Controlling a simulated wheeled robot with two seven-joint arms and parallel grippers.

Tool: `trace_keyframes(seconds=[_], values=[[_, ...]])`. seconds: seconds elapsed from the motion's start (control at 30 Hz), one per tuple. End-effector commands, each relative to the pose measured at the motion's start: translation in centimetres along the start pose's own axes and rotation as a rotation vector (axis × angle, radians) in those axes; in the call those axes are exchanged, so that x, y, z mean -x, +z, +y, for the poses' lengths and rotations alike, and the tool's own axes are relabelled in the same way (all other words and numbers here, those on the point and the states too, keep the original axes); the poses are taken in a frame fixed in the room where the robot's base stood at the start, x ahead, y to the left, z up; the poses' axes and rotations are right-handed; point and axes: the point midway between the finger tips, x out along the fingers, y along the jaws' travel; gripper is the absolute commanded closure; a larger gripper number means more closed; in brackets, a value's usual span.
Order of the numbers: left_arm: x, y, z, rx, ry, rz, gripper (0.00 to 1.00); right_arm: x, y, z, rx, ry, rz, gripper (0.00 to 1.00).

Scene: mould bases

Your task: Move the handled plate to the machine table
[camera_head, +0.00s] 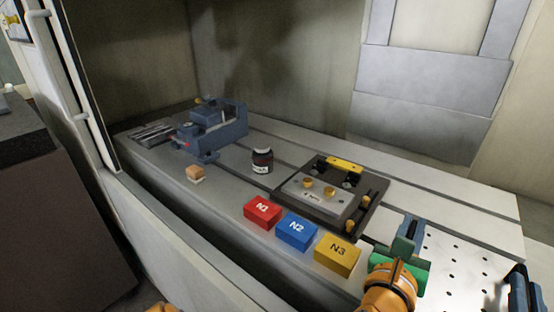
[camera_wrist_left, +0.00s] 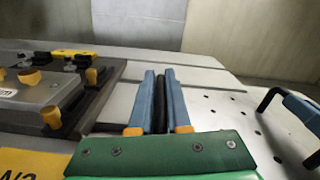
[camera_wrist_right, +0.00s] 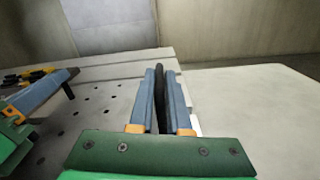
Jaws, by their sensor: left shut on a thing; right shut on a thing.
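The handled plate (camera_head: 455,267) is a pale panel with rows of small holes. It lies over the right end of the grey machine table (camera_head: 430,185); whether it touches the table I cannot tell. My left gripper (camera_head: 412,228) is shut on a dark handle at its left side. The dark handle (camera_wrist_left: 160,105) shows between the blue fingers in the left wrist view. My right gripper (camera_head: 520,282) is shut on the other handle, partly cut off by the picture edge. That dark handle (camera_wrist_right: 161,95) stands between the fingers in the right wrist view.
Left of the plate are a dark fixture base (camera_head: 370,215) with yellow knobs and red (camera_head: 262,211), blue (camera_head: 296,231) and yellow (camera_head: 337,254) blocks. Farther left are a dark jar (camera_head: 262,162), a small wooden-topped item (camera_head: 195,173) and a blue vise (camera_head: 215,130). The enclosure's back wall rises behind.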

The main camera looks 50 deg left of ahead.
Motion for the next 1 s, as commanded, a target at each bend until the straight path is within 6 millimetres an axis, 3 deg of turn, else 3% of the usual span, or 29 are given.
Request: trace_keyframes(seconds=[0.03,0.07,0.13,0.17,0.47,0.8,0.9,1.0], values=[[0.0,-1.1,0.0,0.004,-0.008,-0.002,1.00,0.1,-1.1,0.1,-0.005,0.012,-0.003,1.00],[0.0,-0.6,-0.1,0.003,-0.007,0.001,0.76,0.1,-0.6,0.2,-0.005,0.010,0.001,0.76],[0.0,-0.4,-0.1,0.003,-0.006,0.001,0.57,0.1,-0.4,0.2,-0.004,0.009,0.001,0.57],[0.0,-0.4,-0.1,0.002,-0.005,0.001,0.54,0.0,-0.4,0.2,-0.004,0.008,0.001,0.54],[0.3,-0.4,0.0,0.001,-0.003,0.001,0.54,0.0,-0.3,0.0,-0.001,0.003,0.000,0.54],[6.9,-0.4,0.0,0.000,-0.004,0.002,0.54,0.0,-0.3,0.0,0.000,0.001,0.000,0.54],[7.6,-0.3,0.0,0.002,-0.003,0.000,0.54,0.0,0.2,0.1,-0.001,0.002,-0.003,0.54],[7.7,-0.3,0.0,0.002,-0.003,0.000,0.54,0.0,2.4,0.5,0.001,0.004,-0.010,0.54]])
